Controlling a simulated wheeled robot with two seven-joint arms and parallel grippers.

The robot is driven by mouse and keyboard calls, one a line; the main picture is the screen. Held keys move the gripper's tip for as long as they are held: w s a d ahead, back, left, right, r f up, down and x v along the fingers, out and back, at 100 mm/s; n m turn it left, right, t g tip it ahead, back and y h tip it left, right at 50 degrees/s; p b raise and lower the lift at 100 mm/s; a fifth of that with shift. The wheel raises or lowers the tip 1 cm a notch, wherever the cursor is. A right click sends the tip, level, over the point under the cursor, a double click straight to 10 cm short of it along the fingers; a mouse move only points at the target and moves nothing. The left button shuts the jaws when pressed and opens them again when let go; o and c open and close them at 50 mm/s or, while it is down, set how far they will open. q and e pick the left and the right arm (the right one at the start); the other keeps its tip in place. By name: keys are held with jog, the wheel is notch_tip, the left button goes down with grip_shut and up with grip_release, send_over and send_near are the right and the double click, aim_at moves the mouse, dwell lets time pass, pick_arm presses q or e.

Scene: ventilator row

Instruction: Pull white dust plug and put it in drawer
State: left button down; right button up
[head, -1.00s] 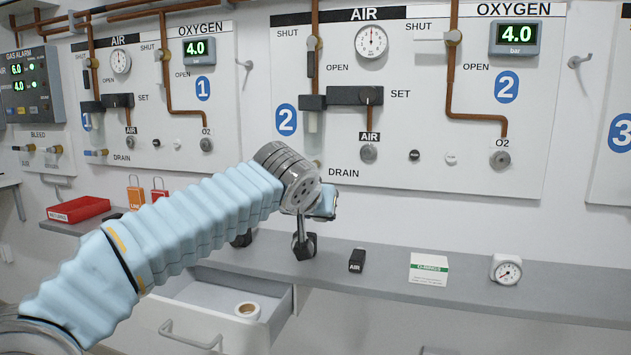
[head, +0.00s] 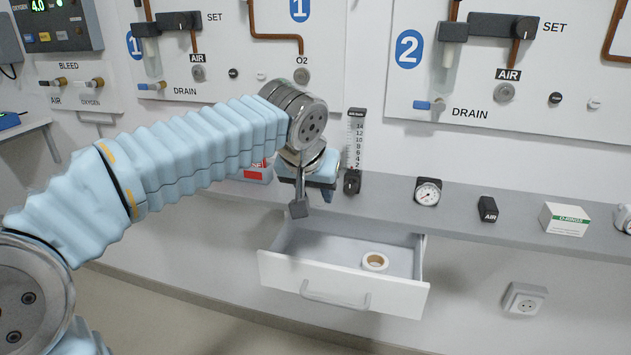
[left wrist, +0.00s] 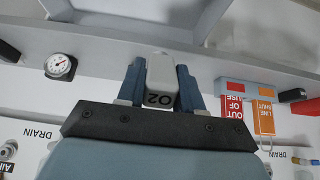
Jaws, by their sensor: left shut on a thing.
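My left gripper (head: 299,206) is in front of the shelf edge, over the back left part of the open drawer (head: 338,288) in the head view. In the left wrist view its blue fingers are shut on a whitish plug (left wrist: 160,78) marked O2, the white dust plug. The arm hides the plug in the head view. The drawer is pulled out below the shelf, and a roll of tape (head: 375,262) lies in it toward the right. My right gripper is not in view.
The grey shelf (head: 400,204) holds a flowmeter (head: 353,183), a round gauge (head: 428,190), a black AIR block (head: 488,209) and an O-rings box (head: 565,219). Orange and red tags (left wrist: 264,112) hang near the gripper in the wrist view. The drawer's left part is clear.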

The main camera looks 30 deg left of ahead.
pick_arm(q)
notch_tip(320, 180, down, 12)
jog(key=b, duration=0.9)
jog(key=shift+b, duration=0.3)
jog(key=shift+f+b, duration=0.4)
jog(key=shift+f, duration=0.15)
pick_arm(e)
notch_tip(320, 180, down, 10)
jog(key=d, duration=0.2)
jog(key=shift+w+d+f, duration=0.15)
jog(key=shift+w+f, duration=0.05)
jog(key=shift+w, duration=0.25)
pick_arm(q)
jog(key=c, duration=0.7)
grip_release()
jog(key=shift+o, duration=0.2)
jog(key=shift+r, duration=0.1)
jog(key=p+v, duration=0.2)
jog(key=v, duration=1.1)
jog(key=shift+s+r, duration=0.15)
jog(key=shift+r, duration=0.2)
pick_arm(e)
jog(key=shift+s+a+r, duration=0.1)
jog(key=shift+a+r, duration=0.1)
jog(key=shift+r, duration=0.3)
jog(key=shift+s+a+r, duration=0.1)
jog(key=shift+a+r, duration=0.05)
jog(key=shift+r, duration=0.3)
